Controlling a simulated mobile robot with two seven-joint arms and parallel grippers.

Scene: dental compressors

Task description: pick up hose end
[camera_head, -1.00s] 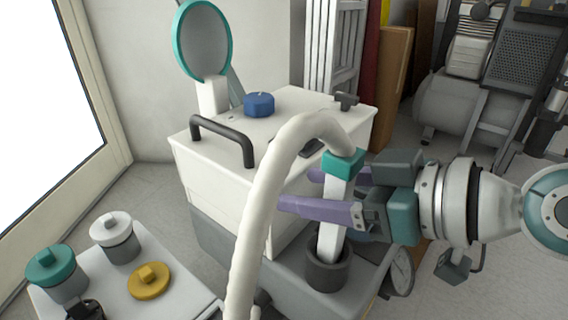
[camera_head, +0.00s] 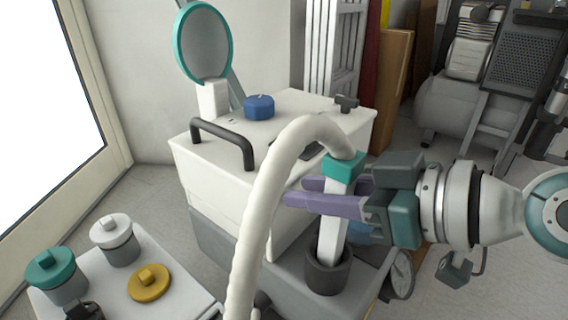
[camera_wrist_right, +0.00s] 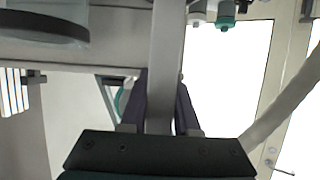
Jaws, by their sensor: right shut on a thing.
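The hose end is a white wand with a teal collar (camera_head: 334,222) at the end of a thick cream hose (camera_head: 262,200). It stands nearly upright, its lower end in a dark grey cup-shaped holder (camera_head: 327,274) on the machine's side. My right gripper (camera_head: 325,200) comes in from the right, its purple fingers shut on the wand below the collar. In the right wrist view the wand (camera_wrist_right: 162,70) runs between the two fingers (camera_wrist_right: 160,105). My left gripper is not in view.
A white machine (camera_head: 225,175) with a black handle (camera_head: 222,138), a blue knob (camera_head: 259,106) and a round teal-rimmed disc (camera_head: 203,43) stands behind the hose. A white table (camera_head: 185,297) with lidded jars is at lower left. A compressor (camera_head: 465,100) stands at back right.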

